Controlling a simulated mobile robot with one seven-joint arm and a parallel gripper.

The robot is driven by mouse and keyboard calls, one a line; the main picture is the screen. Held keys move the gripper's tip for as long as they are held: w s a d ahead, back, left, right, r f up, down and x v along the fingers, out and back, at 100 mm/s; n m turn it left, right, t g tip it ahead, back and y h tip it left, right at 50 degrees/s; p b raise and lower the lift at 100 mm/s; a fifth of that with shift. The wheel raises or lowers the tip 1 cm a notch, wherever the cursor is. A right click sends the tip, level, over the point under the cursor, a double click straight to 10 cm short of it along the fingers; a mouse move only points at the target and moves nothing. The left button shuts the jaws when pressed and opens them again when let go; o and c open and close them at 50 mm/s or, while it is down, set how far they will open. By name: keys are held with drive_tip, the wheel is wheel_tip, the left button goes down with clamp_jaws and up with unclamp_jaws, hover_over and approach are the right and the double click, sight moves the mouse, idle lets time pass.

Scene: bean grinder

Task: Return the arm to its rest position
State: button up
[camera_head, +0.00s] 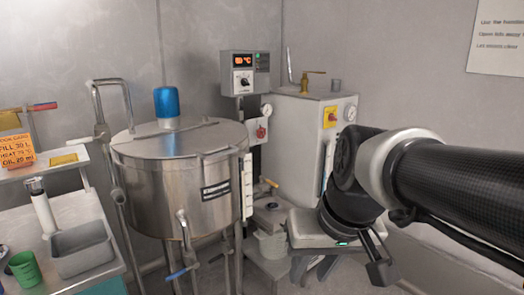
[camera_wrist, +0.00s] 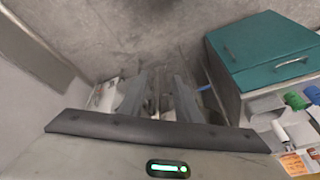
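My black arm reaches in from the right in the head view, with its wrist bent downward. My gripper (camera_head: 345,268) hangs low in front of the grey control cabinet, its fingers spread apart. In the wrist view my gripper (camera_wrist: 158,90) shows two grey fingers with a gap between them. I see nothing held in the gap. The fingertips are partly cut off or hard to make out in the head view.
A steel kettle (camera_head: 180,185) with a blue-topped motor stands left of centre. The grey cabinet (camera_head: 300,130) is behind my wrist. The wrist view shows a teal-topped cabinet (camera_wrist: 262,48) at right.

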drive_tip(key=s+d+m+t+h, duration=0.1)
drive_tip(key=s+d+t+h, duration=0.1)
drive_tip(key=s+d, duration=0.4)
wheel_tip(320, 180, up, 25)
drive_tip(key=p, duration=2.5)
drive_tip(key=shift+a+f, duration=0.15)
drive_tip(key=shift+f, duration=0.05)
drive_tip(key=shift+w, duration=0.15)
